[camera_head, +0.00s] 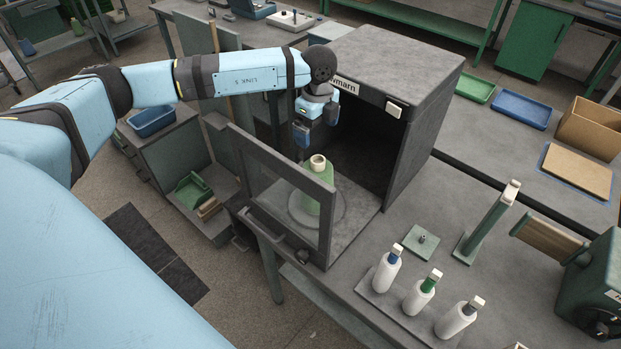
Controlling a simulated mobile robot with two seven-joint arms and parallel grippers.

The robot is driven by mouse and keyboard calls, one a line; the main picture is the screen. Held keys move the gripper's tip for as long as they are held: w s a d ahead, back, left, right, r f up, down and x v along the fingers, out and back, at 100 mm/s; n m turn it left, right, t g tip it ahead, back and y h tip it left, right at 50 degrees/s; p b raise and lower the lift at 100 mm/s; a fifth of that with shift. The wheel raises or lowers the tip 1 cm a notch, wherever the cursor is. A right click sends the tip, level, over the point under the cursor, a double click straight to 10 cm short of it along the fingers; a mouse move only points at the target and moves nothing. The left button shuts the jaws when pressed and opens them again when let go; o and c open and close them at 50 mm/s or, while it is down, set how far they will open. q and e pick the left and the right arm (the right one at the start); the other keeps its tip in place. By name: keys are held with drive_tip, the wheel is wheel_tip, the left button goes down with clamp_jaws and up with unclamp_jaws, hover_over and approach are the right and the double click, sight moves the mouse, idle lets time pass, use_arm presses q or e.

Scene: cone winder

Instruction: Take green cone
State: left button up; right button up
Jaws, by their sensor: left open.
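The green cone (318,180) stands upright on a round plate (337,212) at the mouth of a dark grey box-shaped cabinet (413,125). It has a pale top. The cabinet's open door (281,165), with a window, stands in front of the cone and partly covers it. My left gripper (316,136) is open and points down just above the cone, apart from it. My right gripper is not in view.
Green (474,88) and blue (521,109) trays lie behind.

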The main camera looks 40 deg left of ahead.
sight(318, 159)
use_arm(q)
drive_tip(key=f, duration=0.2)
drive_tip(key=f+p, duration=0.1)
drive_tip(key=f, duration=0.4)
drive_tip(key=shift+d+p, duration=0.25)
drive_tip(key=shift+p, duration=0.05)
drive_tip(key=shift+f, duration=0.4)
drive_tip(key=shift+f+p, duration=0.45)
drive_tip(key=shift+f, duration=0.05)
wheel_tip(318, 159, down, 4)
drive_tip(key=shift+d+r+p, duration=0.1)
drive_tip(key=shift+r+p, duration=0.05)
drive_tip(key=shift+p, duration=0.5)
drive_tip(key=shift+f, duration=0.35)
drive_tip(key=c, duration=0.8)
